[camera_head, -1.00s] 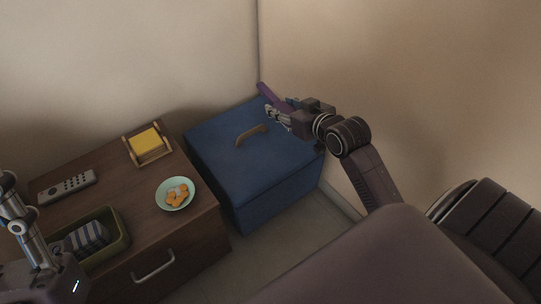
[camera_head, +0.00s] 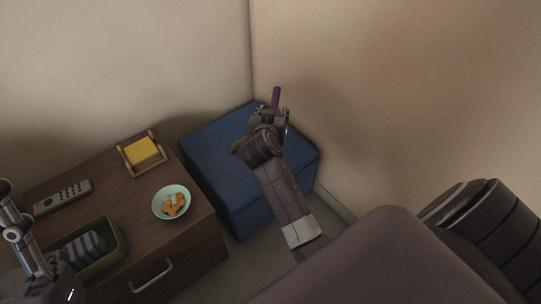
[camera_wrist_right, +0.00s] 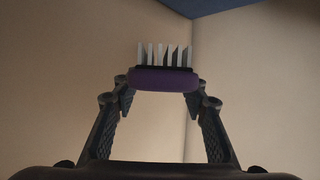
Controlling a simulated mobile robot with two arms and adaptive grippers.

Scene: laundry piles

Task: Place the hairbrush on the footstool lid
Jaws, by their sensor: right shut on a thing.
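The purple hairbrush (camera_head: 276,97) is held in my right gripper (camera_head: 275,116), above the back of the blue footstool (camera_head: 212,161). In the right wrist view the hairbrush (camera_wrist_right: 163,80) is end-on between the two fingers of my right gripper (camera_wrist_right: 160,100), with pale bristles pointing to the top of the picture. The footstool lid has a brown handle (camera_head: 237,146), partly hidden by my right arm. The gap between hairbrush and lid cannot be judged exactly. Only part of my left arm shows at the lower left; its gripper is not visible.
A wooden cabinet (camera_head: 130,228) stands left of the footstool. Walls meet behind the footstool.

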